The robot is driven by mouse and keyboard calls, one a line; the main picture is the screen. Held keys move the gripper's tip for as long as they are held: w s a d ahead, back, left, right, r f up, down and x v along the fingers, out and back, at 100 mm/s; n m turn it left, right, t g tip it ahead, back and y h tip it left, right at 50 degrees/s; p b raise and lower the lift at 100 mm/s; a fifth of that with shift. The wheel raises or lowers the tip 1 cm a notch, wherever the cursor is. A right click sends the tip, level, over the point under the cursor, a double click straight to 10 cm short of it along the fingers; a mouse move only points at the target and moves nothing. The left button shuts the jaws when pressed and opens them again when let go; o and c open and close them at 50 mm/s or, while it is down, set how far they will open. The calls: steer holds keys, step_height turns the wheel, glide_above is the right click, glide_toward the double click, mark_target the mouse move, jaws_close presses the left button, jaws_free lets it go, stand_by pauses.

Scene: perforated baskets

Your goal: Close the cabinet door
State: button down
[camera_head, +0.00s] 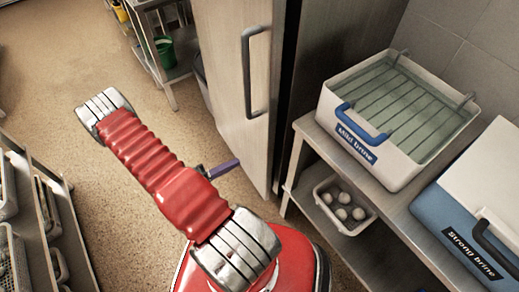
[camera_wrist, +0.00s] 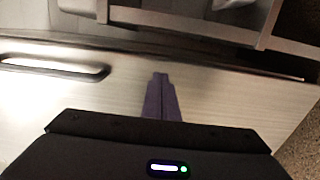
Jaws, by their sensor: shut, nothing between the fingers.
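The cabinet door (camera_head: 225,70) is a pale, brushed panel standing upright right of my arm in the head view. Its long metal handle (camera_head: 248,75) is near the door's right side. In the wrist view the door (camera_wrist: 215,85) fills the middle, with the handle (camera_wrist: 55,69) at left. My gripper's purple fingers (camera_head: 230,166) are by the door's lower edge in the head view. In the wrist view the gripper (camera_wrist: 160,76) is shut and empty, its tips pointing across the door face. I cannot tell whether they touch it.
A steel counter (camera_head: 408,205) at right holds a white Mild brine tub (camera_head: 355,155) and a blue Strong brine box (camera_head: 450,235). A basket of white balls (camera_head: 335,215) sits below. A rack with baskets (camera_head: 50,215) stands at left. Open floor (camera_head: 60,90) lies beyond my arm.

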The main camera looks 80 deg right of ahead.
mark_target(267, 146)
steer(key=x, duration=1.2)
steer(key=shift+s, duration=0.1)
steer(key=shift+d, duration=0.1)
